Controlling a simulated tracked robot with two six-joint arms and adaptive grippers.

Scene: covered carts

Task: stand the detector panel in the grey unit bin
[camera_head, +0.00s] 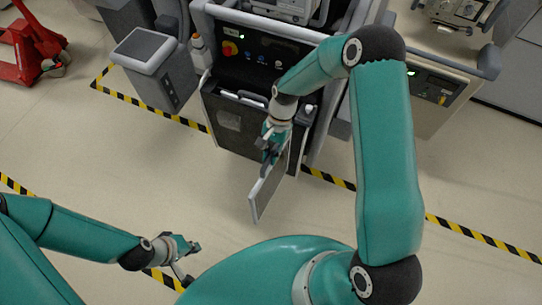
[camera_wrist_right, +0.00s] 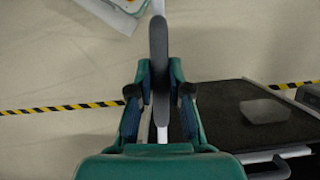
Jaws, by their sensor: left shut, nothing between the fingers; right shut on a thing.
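The detector panel (camera_head: 266,191) is a thin grey plate with a pale rim, hanging tilted in front of the cart. My right gripper (camera_head: 270,150) is shut on its upper edge. The right wrist view shows the panel edge-on, with its dark grey handle part (camera_wrist_right: 158,50) between the fingers (camera_wrist_right: 158,92). The grey unit bin (camera_head: 228,118) is on the cart's front, behind the panel; its open top holds a pale-edged item. In the wrist view the bin's dark front (camera_wrist_right: 225,115) lies right of the gripper. My left gripper (camera_head: 190,260) is shut and empty, low at left.
The cart's control panel (camera_head: 262,62) with a red knob rises behind the bin. A grey console (camera_head: 146,50) stands to its left, another cart (camera_head: 440,85) to its right. A red pallet jack (camera_head: 30,45) is far left. Striped tape (camera_head: 470,232) crosses otherwise clear floor.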

